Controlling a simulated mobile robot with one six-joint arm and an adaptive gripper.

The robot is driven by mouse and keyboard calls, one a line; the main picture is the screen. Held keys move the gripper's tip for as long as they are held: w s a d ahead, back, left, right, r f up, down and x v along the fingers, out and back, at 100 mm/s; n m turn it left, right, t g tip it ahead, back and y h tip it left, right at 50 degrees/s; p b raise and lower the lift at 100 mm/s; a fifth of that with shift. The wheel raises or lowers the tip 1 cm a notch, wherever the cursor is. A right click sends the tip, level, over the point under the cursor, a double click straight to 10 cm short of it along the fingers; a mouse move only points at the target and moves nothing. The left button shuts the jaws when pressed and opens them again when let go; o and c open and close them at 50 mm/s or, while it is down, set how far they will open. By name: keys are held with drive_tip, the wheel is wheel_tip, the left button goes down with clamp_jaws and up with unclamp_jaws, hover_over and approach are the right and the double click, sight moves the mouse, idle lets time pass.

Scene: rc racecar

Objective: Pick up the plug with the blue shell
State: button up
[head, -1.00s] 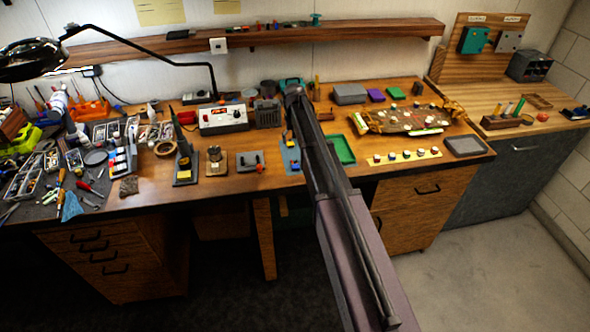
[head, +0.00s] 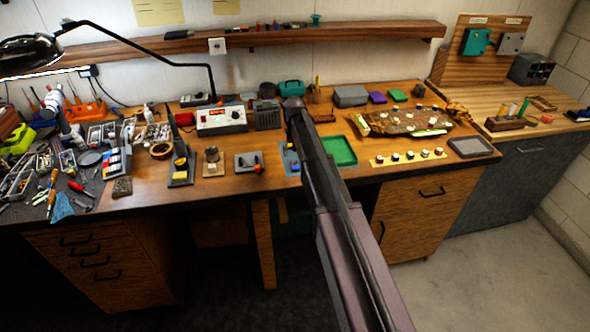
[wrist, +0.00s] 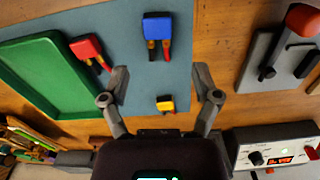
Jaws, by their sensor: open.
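The plug with the blue shell (wrist: 158,27) lies on a blue-grey mat (wrist: 140,85) in the wrist view, its dark and red leads pointing down in the picture. A red-shelled plug (wrist: 86,48) lies to its left and a yellow-shelled plug (wrist: 165,104) lies below it. My gripper (wrist: 161,75) is open and empty, its fingers spread on either side of the yellow plug. The blue plug is beyond the fingertips, apart from them. In the head view the mat (head: 289,161) shows partly beside my arm, which hides the gripper and most of the mat.
A power supply (head: 221,120) is at the back left, and a grey stand with a red-handled lever (head: 249,162) is left of the mat. Bare wood lies between them.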

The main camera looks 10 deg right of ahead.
sight(295, 164)
drive_tip(key=shift+f, duration=0.15)
drive_tip(key=f+b, duration=0.5)
drive_tip(key=shift+w+d, duration=0.1)
drive_tip(key=shift+w, duration=0.1)
idle(0.4)
drive_tip(key=shift+r, duration=0.1)
idle(0.5)
drive_tip(key=c, duration=1)
